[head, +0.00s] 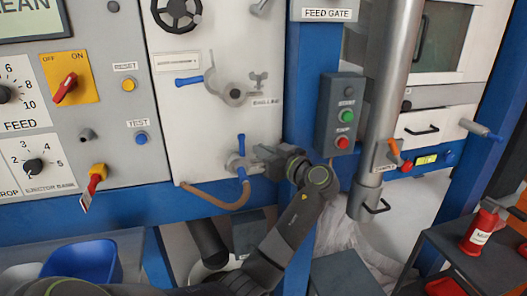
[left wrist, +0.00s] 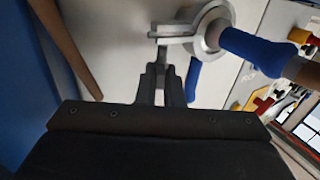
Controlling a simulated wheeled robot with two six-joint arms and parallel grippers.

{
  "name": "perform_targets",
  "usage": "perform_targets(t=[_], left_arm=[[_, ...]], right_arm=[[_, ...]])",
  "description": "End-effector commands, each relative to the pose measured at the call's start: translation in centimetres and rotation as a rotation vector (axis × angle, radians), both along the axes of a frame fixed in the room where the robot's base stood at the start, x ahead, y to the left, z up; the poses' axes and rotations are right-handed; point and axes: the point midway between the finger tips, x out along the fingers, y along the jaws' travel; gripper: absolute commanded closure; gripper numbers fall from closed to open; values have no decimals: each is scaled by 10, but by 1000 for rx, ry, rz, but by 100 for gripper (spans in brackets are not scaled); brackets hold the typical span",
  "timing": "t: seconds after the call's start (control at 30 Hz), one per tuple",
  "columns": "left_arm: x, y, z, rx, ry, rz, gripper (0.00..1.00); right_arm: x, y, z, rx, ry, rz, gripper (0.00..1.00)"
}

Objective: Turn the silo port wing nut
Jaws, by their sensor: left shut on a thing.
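A lower metal port (head: 236,163) with blue handles (head: 241,143) sits on the white panel, with a hose beneath it. My left gripper (head: 262,153) is at the right side of this port. In the left wrist view, the gripper (left wrist: 162,75) is shut on the small grey wing nut (left wrist: 160,53) at the lug of the round port (left wrist: 213,27). The fingers hide most of the nut. A similar upper port (head: 233,94) has its own wing nut (head: 258,80) in plain view, clear of the gripper. My right gripper is not in view.
A brown hose (head: 217,203) curves below the lower port. Right of the panel are a blue post (head: 309,75), a start/stop button box (head: 341,113) and a grey vertical pipe (head: 392,85). A red bottle (head: 480,230) stands on a dark shelf at the lower right.

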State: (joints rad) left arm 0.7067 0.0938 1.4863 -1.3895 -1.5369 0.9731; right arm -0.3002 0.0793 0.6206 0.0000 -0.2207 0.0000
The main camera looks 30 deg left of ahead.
Motion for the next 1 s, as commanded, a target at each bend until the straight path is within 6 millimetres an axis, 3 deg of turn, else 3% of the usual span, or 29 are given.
perform_targets(t=[0.47, 0.73, 1.0], left_arm=[[-2, 1, 0, 1, -2, -88, 100], [-6, 3, 2, 4, -3, -298, 100], [-9, 6, 5, 6, 1, -554, 100]], right_arm=[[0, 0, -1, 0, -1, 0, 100], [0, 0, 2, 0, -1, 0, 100], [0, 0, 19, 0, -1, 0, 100]])
